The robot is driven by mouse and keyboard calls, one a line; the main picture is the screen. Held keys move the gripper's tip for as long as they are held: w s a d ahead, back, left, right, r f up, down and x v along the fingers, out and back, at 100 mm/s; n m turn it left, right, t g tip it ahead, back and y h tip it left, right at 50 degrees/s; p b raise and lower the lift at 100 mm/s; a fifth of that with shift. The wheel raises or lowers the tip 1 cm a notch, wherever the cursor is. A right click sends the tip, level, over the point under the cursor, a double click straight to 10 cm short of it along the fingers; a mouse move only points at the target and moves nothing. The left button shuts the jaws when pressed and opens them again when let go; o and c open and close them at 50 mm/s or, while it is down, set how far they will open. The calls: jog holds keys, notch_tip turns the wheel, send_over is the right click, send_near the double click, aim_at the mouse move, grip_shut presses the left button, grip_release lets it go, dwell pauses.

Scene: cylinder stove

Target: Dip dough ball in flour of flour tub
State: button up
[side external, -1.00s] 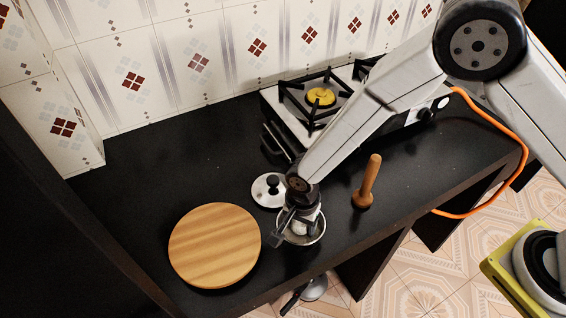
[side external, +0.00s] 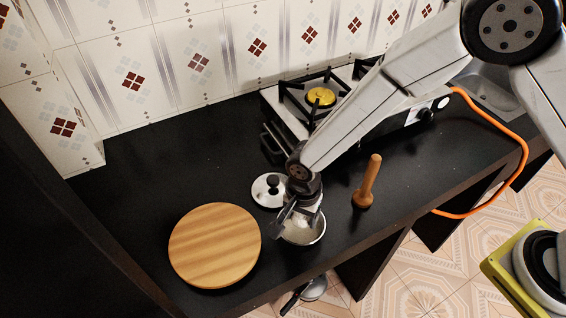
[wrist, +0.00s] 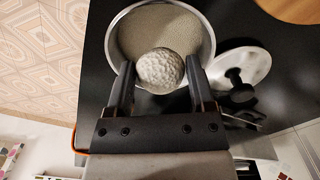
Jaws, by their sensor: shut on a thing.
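The flour tub (side external: 318,238) is a round metal bowl near the counter's front edge; it also shows in the wrist view (wrist: 210,38) with pale flour (wrist: 158,25) inside. The dough ball (wrist: 160,69) is whitish and bumpy, held between the two fingers of my gripper (wrist: 160,88). In the wrist view the ball overlaps the near side of the tub's opening. In the side view my gripper (side external: 296,222) points down at the tub, and the ball is largely hidden there. I cannot tell whether the ball touches the flour.
A lid with a black knob (side external: 270,188) lies beside the tub. A round wooden board (side external: 214,245) is to the left, a wooden pestle (side external: 367,182) to the right, and a stove (side external: 300,110) behind. The counter's back left is clear.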

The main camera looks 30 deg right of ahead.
aim_at(301, 219)
jog(key=shift+r, duration=1.85)
jog(key=shift+w+r, duration=0.1)
jog(key=w+d+r+n, duration=0.3)
jog(key=w+d+r, duration=0.2)
jog(key=d+r, duration=0.5)
jog(key=w+d+r+n, duration=0.4)
jog(key=d+r, duration=0.7)
jog(key=d, duration=0.3)
jog(key=shift+w+d+r, duration=0.25)
jog(key=shift+w+d, duration=0.15)
jog(key=shift+a, duration=0.1)
